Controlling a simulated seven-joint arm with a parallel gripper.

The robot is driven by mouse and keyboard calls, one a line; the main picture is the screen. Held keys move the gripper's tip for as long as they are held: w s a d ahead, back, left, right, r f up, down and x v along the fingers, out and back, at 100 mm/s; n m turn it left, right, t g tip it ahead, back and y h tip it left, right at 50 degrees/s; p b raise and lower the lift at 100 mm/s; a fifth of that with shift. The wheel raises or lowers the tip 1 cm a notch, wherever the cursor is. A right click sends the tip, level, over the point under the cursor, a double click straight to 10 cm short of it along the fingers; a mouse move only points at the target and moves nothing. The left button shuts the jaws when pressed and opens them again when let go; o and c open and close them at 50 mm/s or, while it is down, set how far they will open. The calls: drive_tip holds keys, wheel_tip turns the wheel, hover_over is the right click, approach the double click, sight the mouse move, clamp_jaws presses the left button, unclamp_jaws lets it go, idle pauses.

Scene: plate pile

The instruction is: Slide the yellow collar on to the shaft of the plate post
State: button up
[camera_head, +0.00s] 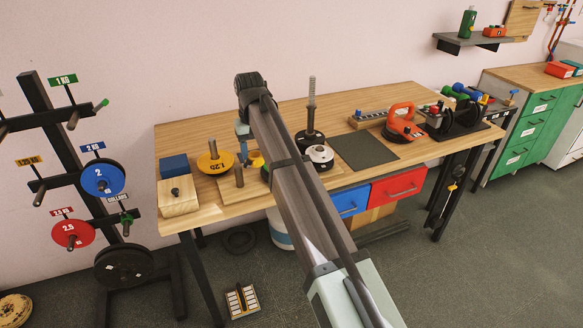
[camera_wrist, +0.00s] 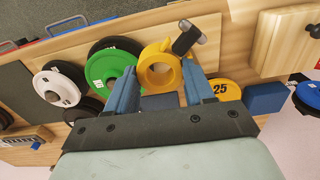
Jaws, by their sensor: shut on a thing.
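The yellow collar (camera_wrist: 152,52) is a ring with a round hole and sits between the blue fingertips of my gripper (camera_wrist: 162,72). The gripper is shut on it. In the head view, the collar (camera_head: 257,162) shows partly behind my arm, above the wooden board, with a blue finger (camera_head: 243,132) near it. A short grey post (camera_head: 239,176) stands upright on the board, left of the collar. In the wrist view, this post (camera_wrist: 187,38) appears close beside the collar's upper right, not through its hole. Their height difference cannot be told.
A yellow plate (camera_head: 206,164), a blue block (camera_head: 173,166) and a wooden block (camera_head: 178,198) are at the left. A green plate (camera_wrist: 105,75) and a white plate (camera_wrist: 53,88) lie nearby. A tall dark shaft (camera_head: 311,95) stands behind. A dark mat (camera_head: 362,152) is bare.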

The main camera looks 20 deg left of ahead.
drive_tip(key=w+a+r+m, duration=0.2)
drive_tip(key=a+r+m, duration=0.2)
drive_tip(key=a, duration=0.6)
drive_tip(key=w+a+r+m, duration=0.3)
drive_tip(key=a+r, duration=0.3)
drive_tip(key=a, duration=0.4)
drive_tip(key=shift+w+m, duration=0.15)
drive_tip(key=shift+m, duration=0.65)
drive_tip(key=shift+r, duration=0.1)
drive_tip(key=shift+f, duration=3.5)
drive_tip(key=shift+f, duration=0.2)
drive_tip(key=shift+f, duration=1.8)
